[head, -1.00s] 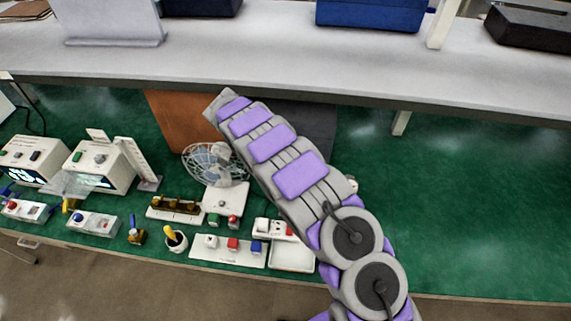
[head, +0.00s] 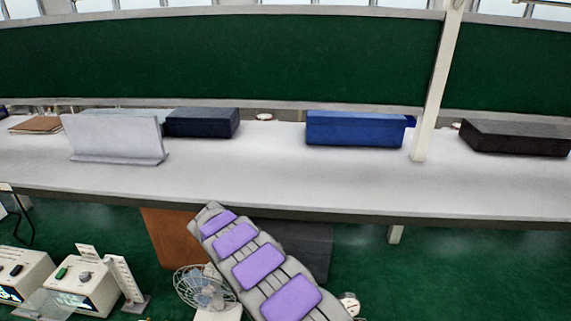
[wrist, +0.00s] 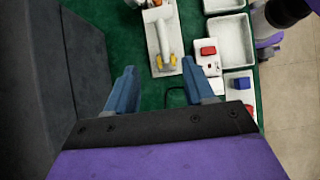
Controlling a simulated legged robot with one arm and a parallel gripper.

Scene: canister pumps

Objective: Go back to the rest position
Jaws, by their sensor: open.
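My gripper (wrist: 160,90) shows in the wrist view with its two blue fingers apart and nothing between them. Below the fingers is the green bench top (wrist: 150,100). A white device with a pale cylinder and yellow parts (wrist: 163,40) lies just beyond the fingertips, apart from them. In the head view my arm rises from the bottom, and its gripper end is out of sight there.
The wrist view shows a dark box (wrist: 75,60) close on the left and a white tray (wrist: 232,40) on the right. The head view shows a fan (head: 203,287), an orange-brown panel (head: 172,238), a grey shelf (head: 270,180) and a blue box (head: 358,128).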

